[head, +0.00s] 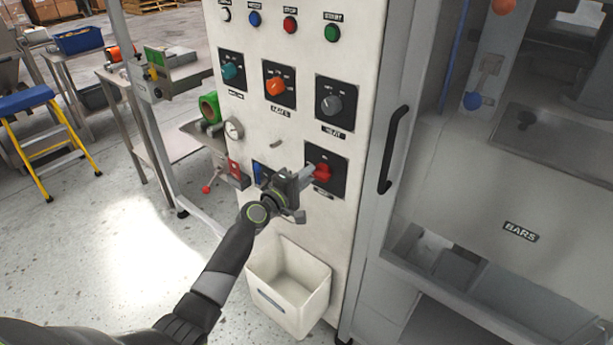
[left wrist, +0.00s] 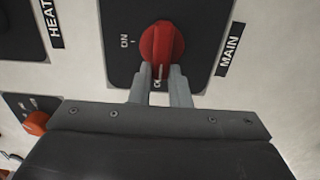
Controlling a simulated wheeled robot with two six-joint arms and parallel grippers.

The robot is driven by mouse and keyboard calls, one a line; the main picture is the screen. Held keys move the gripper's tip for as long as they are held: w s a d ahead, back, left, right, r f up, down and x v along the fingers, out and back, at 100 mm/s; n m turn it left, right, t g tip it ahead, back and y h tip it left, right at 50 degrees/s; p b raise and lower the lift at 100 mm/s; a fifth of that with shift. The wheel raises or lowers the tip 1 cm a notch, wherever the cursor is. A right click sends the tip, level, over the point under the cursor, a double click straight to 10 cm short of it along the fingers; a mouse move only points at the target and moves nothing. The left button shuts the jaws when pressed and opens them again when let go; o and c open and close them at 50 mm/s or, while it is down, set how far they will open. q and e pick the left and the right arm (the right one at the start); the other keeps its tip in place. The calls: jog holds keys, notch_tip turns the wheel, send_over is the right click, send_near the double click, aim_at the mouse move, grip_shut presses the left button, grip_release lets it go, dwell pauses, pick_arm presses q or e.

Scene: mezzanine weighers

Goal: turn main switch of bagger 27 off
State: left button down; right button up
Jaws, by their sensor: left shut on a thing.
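The red main switch (head: 323,174) is a rotary knob on a dark square plate, low on the right of the white panel. In the left wrist view, the red knob (left wrist: 161,44) sits beside the label MAIN (left wrist: 230,50). An ON mark (left wrist: 125,41) is left of the knob, and another mark shows partly hidden between the fingers. The knob's long axis lies toward that lower mark, not toward ON. My left gripper (head: 308,172) is shut on the knob's near end, one finger (left wrist: 146,82) on each side. My right gripper is not in view.
Above are a grey knob (head: 331,105), an orange knob (head: 275,87) and a teal knob (head: 232,71). A black door handle (head: 393,150) stands out to the right.

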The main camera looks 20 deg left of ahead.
pick_arm(q)
jog(key=shift+f, duration=0.1)
jog(key=c, duration=1.4)
grip_release()
jog(key=shift+o, duration=0.2)
jog(key=shift+s, duration=0.1)
jog(key=v, duration=1.7)
jog(key=shift+b, duration=0.3)
jog(key=shift+s+a, duration=0.1)
